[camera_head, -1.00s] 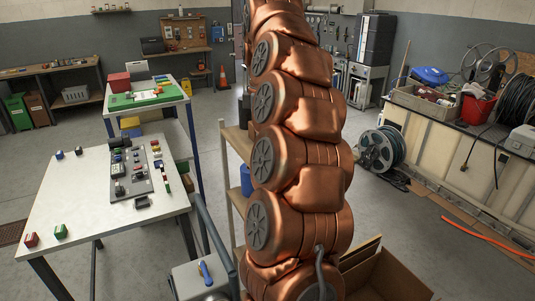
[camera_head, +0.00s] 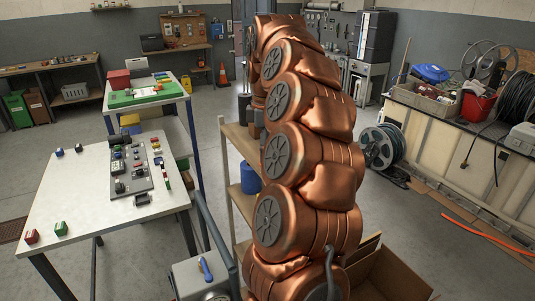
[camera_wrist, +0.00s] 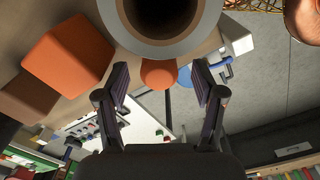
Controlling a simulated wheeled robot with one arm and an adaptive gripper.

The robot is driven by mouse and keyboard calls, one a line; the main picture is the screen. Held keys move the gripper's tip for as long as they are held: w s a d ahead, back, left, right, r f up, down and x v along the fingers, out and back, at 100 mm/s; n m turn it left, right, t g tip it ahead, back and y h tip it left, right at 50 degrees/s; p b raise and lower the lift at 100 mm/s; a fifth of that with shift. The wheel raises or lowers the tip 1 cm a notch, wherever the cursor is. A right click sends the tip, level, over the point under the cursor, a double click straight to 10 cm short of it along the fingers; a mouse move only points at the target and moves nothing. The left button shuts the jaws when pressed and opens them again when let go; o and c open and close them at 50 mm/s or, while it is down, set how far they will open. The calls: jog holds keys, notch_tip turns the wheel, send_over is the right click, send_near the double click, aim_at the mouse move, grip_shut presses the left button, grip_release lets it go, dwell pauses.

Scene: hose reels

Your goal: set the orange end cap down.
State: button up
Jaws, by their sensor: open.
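My gripper (camera_wrist: 160,70) shows in the wrist view with its two dark fingers apart. A small rounded orange piece (camera_wrist: 158,75), which looks like the end cap, lies in line with the gap between the fingertips. A clear gap shows on each side of it, and neither finger appears to touch it. Its upper part is hidden behind a large round object with a grey rim and dark hollow (camera_wrist: 162,42). I cannot tell whether the cap rests on the tan surface. In the head view my copper arm hides the gripper and the cap.
An orange block (camera_wrist: 68,62) and a brown block (camera_wrist: 28,97) are at left in the wrist view. A wooden shelf unit (camera_head: 239,141) stands beside my arm, with a blue container (camera_head: 250,178). A white table (camera_head: 80,195) is at left; hose reels (camera_head: 380,148) are at right.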

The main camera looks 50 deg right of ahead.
jog(key=shift+f+p, duration=0.35)
jog(key=shift+f, duration=0.8)
jog(key=c, duration=1.2)
jog(key=shift+r, duration=0.1)
